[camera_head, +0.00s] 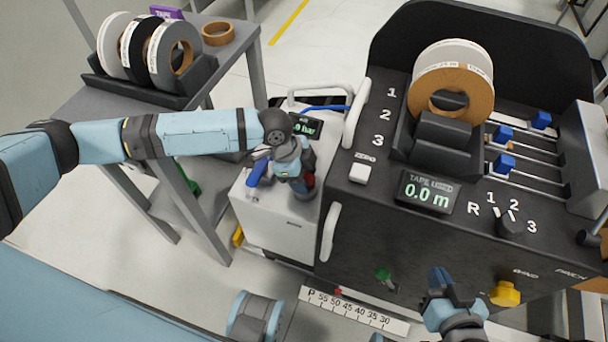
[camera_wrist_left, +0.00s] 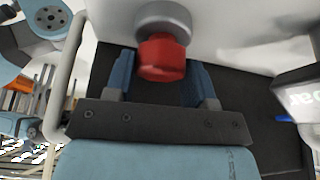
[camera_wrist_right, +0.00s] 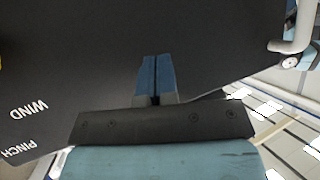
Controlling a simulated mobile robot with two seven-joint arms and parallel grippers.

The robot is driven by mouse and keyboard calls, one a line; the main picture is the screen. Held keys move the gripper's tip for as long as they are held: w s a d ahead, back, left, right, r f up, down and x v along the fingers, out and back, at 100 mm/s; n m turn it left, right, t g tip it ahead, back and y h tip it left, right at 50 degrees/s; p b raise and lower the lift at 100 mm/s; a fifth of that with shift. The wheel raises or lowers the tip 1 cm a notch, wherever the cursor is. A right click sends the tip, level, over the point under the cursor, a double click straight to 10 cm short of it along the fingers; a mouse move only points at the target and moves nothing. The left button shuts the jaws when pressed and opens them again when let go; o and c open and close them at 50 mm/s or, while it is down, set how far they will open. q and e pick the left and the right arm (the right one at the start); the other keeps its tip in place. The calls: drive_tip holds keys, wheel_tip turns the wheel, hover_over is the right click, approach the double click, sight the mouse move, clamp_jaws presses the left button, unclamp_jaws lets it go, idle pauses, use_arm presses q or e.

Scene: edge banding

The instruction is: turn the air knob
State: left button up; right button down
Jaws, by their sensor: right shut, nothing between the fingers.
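The red air knob with its grey collar (camera_wrist_left: 163,58) sits on the face of the white unit. My left gripper (camera_wrist_left: 161,78) is open, with one blue finger on either side of the knob and gaps visible between fingers and knob. In the head view the left gripper (camera_head: 281,176) is at the white cabinet (camera_head: 275,222), where a bit of red knob (camera_head: 308,181) shows beside it; the wrist hides the rest. My right gripper (camera_head: 440,282) is shut and empty in front of the black machine panel; its fingers (camera_wrist_right: 156,78) touch each other.
A small display (camera_head: 304,129) reading bar stands on the cabinet, next to a white handle (camera_head: 354,113). The black machine (camera_head: 345,228) carries a tape roll (camera_head: 453,90), a 0.0 m display (camera_head: 427,193) and a yellow knob (camera_head: 505,293). A table with tape rolls (camera_head: 175,52) stands left.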

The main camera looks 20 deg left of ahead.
use_arm(q)
drive_tip(key=shift+r+p, duration=0.25)
drive_tip(key=shift+p, duration=0.4)
drive_tip(key=shift+s+r+n+p, duration=0.1)
drive_tip(key=shift+n+p, duration=0.3)
drive_tip(key=shift+p, duration=1)
drive_tip(key=shift+n+t+p, duration=0.4)
drive_tip(key=shift+n+p, duration=0.2)
drive_tip(key=shift+p, duration=0.2)
drive_tip(key=shift+f, duration=0.4)
drive_tip(key=o, duration=0.9)
use_arm(e)
drive_tip(key=shift+s+d+g+h, duration=0.3)
drive_tip(key=shift+d+g+h, duration=0.2)
drive_tip(key=shift+d, duration=0.05)
use_arm(q)
drive_tip(key=shift+r, duration=0.15)
